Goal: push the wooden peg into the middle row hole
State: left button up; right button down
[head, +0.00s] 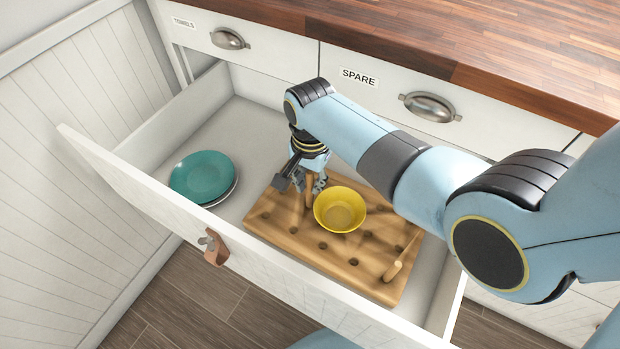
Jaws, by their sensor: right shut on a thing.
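A wooden pegboard (283,247) with rows of dark holes lies in the open drawer. My right gripper (307,184) points down over the board's back left part, shut on an upright wooden peg (309,199). The peg's lower end is close to the board beside the yellow bowl; I cannot tell whether it is in a hole. A second wooden peg (393,271) stands tilted at the board's front right. A yellow bowl (340,208) sits on the board, just right of the held peg, and hides some holes. My left gripper is not in view.
Teal plates (203,177) are stacked in the drawer left of the board. The drawer's front wall (130,187) has a brown pull (215,247). Closed drawers with metal handles (430,107) and a wooden counter (480,40) stand behind. The drawer floor's back left is clear.

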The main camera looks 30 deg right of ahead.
jog(key=shift+f+b, duration=0.4)
jog(key=shift+f, duration=0.35)
jog(key=shift+f, duration=0.15)
jog(key=c, duration=1.2)
grip_release()
notch_tip(320, 180, up, 12)
jog(key=shift+r, duration=0.1)
